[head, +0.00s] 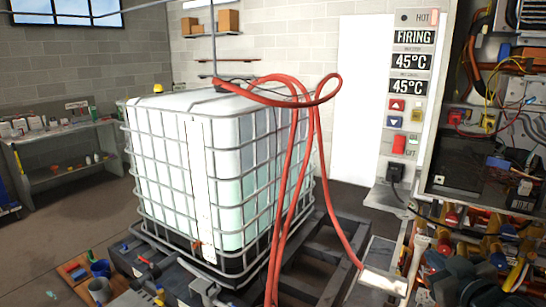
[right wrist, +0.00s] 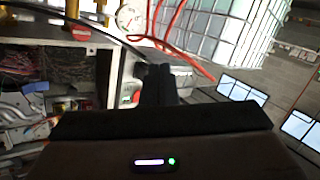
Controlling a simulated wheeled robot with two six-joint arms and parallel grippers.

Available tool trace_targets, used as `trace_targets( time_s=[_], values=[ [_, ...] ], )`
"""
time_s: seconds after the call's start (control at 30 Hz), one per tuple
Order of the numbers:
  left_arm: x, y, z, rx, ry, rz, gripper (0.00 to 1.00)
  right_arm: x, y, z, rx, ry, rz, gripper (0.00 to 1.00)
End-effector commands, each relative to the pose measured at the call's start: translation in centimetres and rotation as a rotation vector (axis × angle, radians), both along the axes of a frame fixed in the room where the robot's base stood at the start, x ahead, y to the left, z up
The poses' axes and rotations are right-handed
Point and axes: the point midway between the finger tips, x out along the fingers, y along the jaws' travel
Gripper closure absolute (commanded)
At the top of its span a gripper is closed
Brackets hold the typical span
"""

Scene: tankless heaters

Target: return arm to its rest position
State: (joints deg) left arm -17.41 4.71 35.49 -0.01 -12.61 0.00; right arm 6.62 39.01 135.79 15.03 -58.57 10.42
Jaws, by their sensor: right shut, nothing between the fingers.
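My right gripper (right wrist: 158,85) shows in the middle of the right wrist view, its two dark fingers together with nothing between them. In the head view, a dark shape (head: 455,280) low at the right, in front of the pipes and fittings, looks like my right gripper; its fingertips are hard to make out there. My left gripper is not in view.
A caged white tank (head: 207,172) stands on a dark frame, with red hoses (head: 290,170) looping over it. At right is a control panel (head: 411,85) reading FIRING and 45°C, beside an open cabinet (head: 480,140). Colourful valves and pipes crowd the lower right.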

Motion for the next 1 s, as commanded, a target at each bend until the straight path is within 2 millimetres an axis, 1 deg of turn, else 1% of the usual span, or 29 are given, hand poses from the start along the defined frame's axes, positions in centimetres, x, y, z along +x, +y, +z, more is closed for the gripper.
trace_targets(
  time_s=[0.03, 0.07, 0.1, 0.17, 0.2, 0.27, 0.3, 0.4, 0.5, 0.6, 0.77, 0.8, 0.83, 0.97, 1.0],
  values=[
    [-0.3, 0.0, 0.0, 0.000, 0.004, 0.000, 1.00, -1.3, 0.6, -4.0, 0.021, 0.089, -0.020, 1.00],
    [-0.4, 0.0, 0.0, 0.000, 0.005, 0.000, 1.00, -2.2, 0.9, -6.2, 0.029, 0.143, -0.034, 1.00],
    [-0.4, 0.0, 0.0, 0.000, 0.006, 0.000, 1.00, -3.6, 1.3, -9.0, 0.037, 0.212, -0.054, 1.00],
    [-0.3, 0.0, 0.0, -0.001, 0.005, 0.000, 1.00, -5.9, 1.8, -12.9, 0.049, 0.318, -0.082, 1.00],
    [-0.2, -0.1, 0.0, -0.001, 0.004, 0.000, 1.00, -7.6, 2.3, -15.4, 0.057, 0.389, -0.100, 1.00],
    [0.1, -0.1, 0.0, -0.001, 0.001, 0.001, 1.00, -10.4, 2.8, -18.7, 0.068, 0.493, -0.128, 1.00],
    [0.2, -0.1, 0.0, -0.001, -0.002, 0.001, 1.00, -12.2, 3.2, -20.5, 0.073, 0.555, -0.144, 1.00],
    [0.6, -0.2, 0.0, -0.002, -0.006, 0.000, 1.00, -16.3, 4.0, -24.1, 0.084, 0.692, -0.179, 1.00],
    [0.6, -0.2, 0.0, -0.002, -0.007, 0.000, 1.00, -20.0, 4.8, -26.6, 0.094, 0.806, -0.207, 1.00],
    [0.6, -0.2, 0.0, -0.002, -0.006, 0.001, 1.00, -23.4, 5.5, -28.5, 0.105, 0.906, -0.230, 1.00],
    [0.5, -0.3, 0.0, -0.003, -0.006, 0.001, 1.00, -28.6, 6.6, -30.6, 0.120, 1.054, -0.265, 1.00],
    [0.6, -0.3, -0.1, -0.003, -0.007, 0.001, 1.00, -28.7, 6.6, -31.6, 0.118, 1.070, -0.270, 1.00],
    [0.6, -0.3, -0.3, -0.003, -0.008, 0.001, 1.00, -28.2, 6.4, -32.6, 0.115, 1.068, -0.270, 1.00],
    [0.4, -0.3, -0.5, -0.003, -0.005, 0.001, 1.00, -27.1, 6.1, -36.6, 0.116, 1.079, -0.274, 1.00],
    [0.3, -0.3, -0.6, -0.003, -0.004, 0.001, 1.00, -26.8, 6.0, -37.9, 0.116, 1.082, -0.275, 1.00]
  ],
)
